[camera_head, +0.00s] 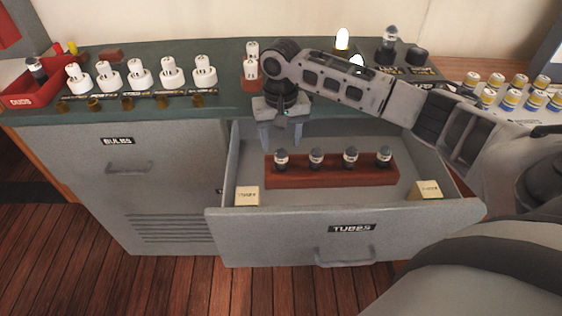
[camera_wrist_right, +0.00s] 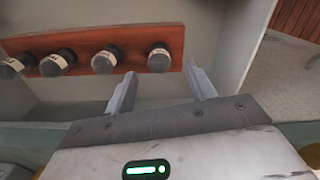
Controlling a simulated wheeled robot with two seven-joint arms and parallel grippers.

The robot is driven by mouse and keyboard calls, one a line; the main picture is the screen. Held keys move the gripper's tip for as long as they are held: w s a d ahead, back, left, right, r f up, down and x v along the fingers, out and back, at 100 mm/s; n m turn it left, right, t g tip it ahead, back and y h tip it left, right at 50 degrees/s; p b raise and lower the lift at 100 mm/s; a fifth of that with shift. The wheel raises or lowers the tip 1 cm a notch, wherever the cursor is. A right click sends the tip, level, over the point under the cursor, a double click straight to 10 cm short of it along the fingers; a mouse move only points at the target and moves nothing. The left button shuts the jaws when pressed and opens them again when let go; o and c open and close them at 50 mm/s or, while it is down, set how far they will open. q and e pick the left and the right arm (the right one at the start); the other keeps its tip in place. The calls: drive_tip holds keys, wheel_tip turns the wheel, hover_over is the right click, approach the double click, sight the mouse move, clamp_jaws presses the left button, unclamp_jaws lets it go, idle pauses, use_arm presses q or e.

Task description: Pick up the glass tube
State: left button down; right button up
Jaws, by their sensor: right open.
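Several glass tubes with dark tops stand upright in a reddish-brown rack inside the open drawer labelled TUBES. The leftmost tube (camera_head: 281,160) is closest to my right gripper (camera_head: 280,137). My right gripper is open and empty, fingers pointing down, just above and behind that tube. In the right wrist view, the gripper (camera_wrist_right: 160,75) has its fingers apart, and the end tube (camera_wrist_right: 159,57) shows just beyond the gap between them. The rack (camera_head: 330,177) lies across the drawer (camera_head: 290,222). My left gripper is not in view.
A red bin (camera_head: 42,92) holding a dark-topped item stands at the counter's left, beside a row of white bulbs (camera_head: 139,74). Another dark-topped tube (camera_head: 388,40) stands at the back right. Small labelled blocks (camera_head: 247,195) sit in the drawer's front corners. The drawer walls surround the rack.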

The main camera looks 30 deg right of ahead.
sight(282, 149)
drive_tip(key=shift+d+f, duration=0.1)
drive_tip(key=shift+f, duration=3)
drive_tip(key=c, duration=1)
